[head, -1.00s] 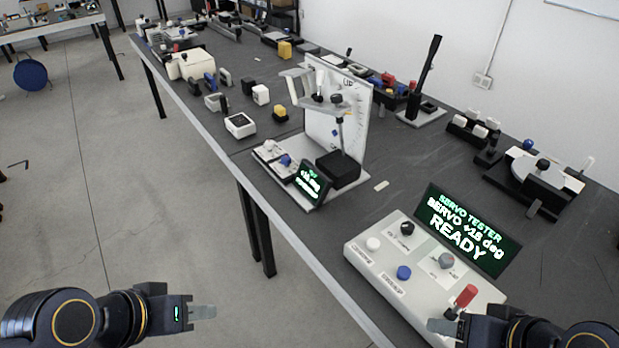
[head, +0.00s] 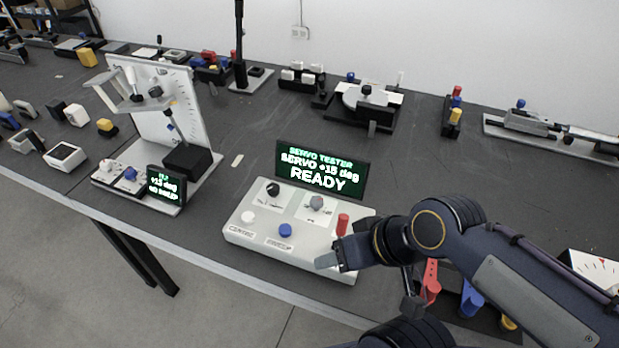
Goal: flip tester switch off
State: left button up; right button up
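The servo tester is a white box (head: 237,234) on the dark table in the head view. Its screen (head: 321,170) reads "SERVO TESTER, SERVO +15 deg, READY". A red switch lever (head: 342,224) stands upright at the box's right end. The top also carries a black knob (head: 273,189), a grey knob (head: 317,202), a white button (head: 248,216) and a blue button (head: 285,230). My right gripper (head: 326,261) is over the box's front right corner, just in front of the red lever. Its finger gap is not clear, and contact cannot be told. My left gripper is out of view.
A test stand with a white dial board (head: 177,108) and small screen (head: 164,186) stands left of the tester. Behind are black fixtures (head: 368,100). Red and blue handled tools (head: 471,298) lie under my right arm.

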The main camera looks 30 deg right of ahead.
aim_at(342, 225)
jog(key=l+z, duration=0.1)
jog(key=z, duration=0.65)
jog(key=l+z, duration=0.1)
jog(key=z, duration=0.3)
jog(key=i, duration=0.05)
